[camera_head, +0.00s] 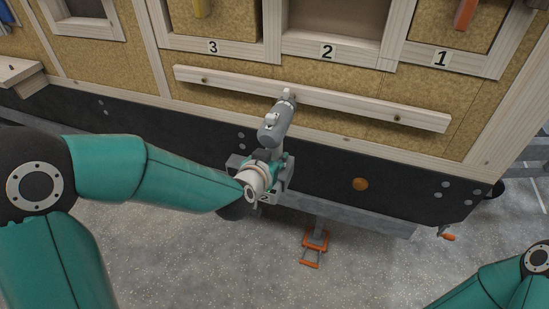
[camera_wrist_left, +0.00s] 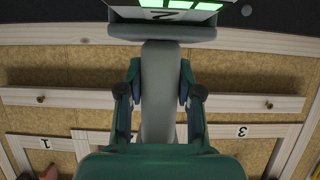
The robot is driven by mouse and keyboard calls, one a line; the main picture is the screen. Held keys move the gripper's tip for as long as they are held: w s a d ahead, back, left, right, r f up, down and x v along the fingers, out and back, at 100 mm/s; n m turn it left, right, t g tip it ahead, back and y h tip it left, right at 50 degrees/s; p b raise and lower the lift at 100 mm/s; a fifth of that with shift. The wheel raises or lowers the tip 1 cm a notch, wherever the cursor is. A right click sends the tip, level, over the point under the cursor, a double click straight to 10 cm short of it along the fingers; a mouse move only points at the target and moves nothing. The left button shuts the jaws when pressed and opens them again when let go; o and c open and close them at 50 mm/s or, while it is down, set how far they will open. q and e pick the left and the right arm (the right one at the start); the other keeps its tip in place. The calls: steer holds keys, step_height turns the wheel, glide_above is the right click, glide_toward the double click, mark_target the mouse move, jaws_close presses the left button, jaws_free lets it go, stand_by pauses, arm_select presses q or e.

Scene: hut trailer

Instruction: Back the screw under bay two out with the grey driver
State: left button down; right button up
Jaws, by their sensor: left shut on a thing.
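The grey driver (camera_head: 274,124) is held in my left gripper (camera_head: 268,170), its nose pointing up at the middle of a wooden strip (camera_head: 340,104) below the bays. It also shows in the wrist view (camera_wrist_left: 160,85), with the fingers of my left gripper (camera_wrist_left: 160,100) on either side of its grip. In the head view the driver's tip overlaps the strip below the bay two label (camera_head: 328,51). The screw there is hidden behind the tip, and I cannot tell whether they touch. My right gripper is out of view.
Other screws show on the strip at its left (camera_head: 205,80) and right (camera_head: 397,118). Bay three (camera_head: 213,47) and bay one (camera_head: 442,58) flank bay two. An orange-and-grey step or stand (camera_head: 315,242) is below on the speckled floor.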

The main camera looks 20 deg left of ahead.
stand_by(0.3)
arm_select(q)
steer(key=shift+w, duration=0.1)
stand_by(0.9)
steer(key=shift+s, duration=1.4)
steer(key=s+a+b, duration=0.3)
steer(key=s+a, duration=0.1)
steer(key=a, duration=0.3)
steer(key=shift+b, duration=0.4)
steer(key=shift+w+a, duration=0.1)
